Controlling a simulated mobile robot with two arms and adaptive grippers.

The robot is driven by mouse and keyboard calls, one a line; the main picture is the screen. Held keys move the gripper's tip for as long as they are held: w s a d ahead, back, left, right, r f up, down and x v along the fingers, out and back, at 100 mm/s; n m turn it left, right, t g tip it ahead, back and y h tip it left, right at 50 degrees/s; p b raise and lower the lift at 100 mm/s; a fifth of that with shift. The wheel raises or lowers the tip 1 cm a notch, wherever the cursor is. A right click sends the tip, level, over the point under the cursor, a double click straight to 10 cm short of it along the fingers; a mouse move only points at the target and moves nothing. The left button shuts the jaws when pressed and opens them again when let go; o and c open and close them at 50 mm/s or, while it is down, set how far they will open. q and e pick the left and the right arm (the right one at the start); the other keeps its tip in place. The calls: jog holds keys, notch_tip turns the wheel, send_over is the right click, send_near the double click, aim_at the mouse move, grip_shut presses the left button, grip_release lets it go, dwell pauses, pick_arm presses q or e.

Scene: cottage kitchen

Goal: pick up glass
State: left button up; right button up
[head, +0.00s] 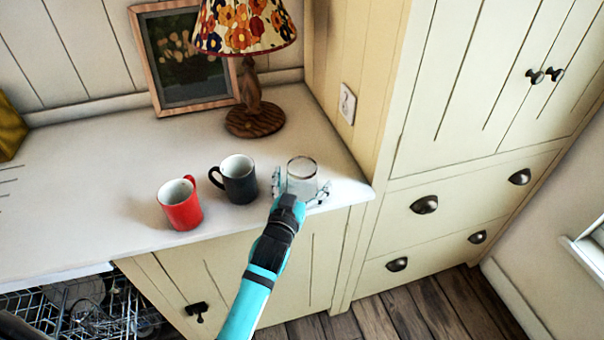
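A clear glass (302,172) stands upright on the white countertop (90,190), near its right end. My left gripper (299,187) reaches in from the front of the counter. Its fingers are spread, one on each side of the glass, with a small gap visible on the left side. Contact on the right side cannot be told. The lower part of the glass is partly hidden by the gripper. My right gripper is not in view.
A dark mug (238,182) stands just left of the gripper, with a red mug (181,206) further left. A lamp (252,105) and a framed picture (185,60) stand behind. A tall cabinet (440,150) is on the right. An open dishwasher rack (85,310) is below left.

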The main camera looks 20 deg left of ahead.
aim_at(302, 167)
pick_arm(q)
jog(key=c, duration=1.5)
jog(key=shift+c, duration=0.6)
jog(key=shift+r, duration=0.5)
notch_tip(302, 167, up, 9)
jog(key=shift+s+f, duration=0.1)
jog(key=shift+s, duration=0.05)
jog(key=s+d+r+p, duration=0.2)
jog(key=s+p, duration=0.1)
jog(key=s, duration=0.4)
jog(key=s+d+r+p, duration=0.2)
jog(key=s+r+p, duration=0.1)
jog(key=s, duration=0.5)
jog(key=shift+d+r, duration=0.2)
jog(key=shift+d, duration=0.1)
jog(key=shift+s, duration=0.1)
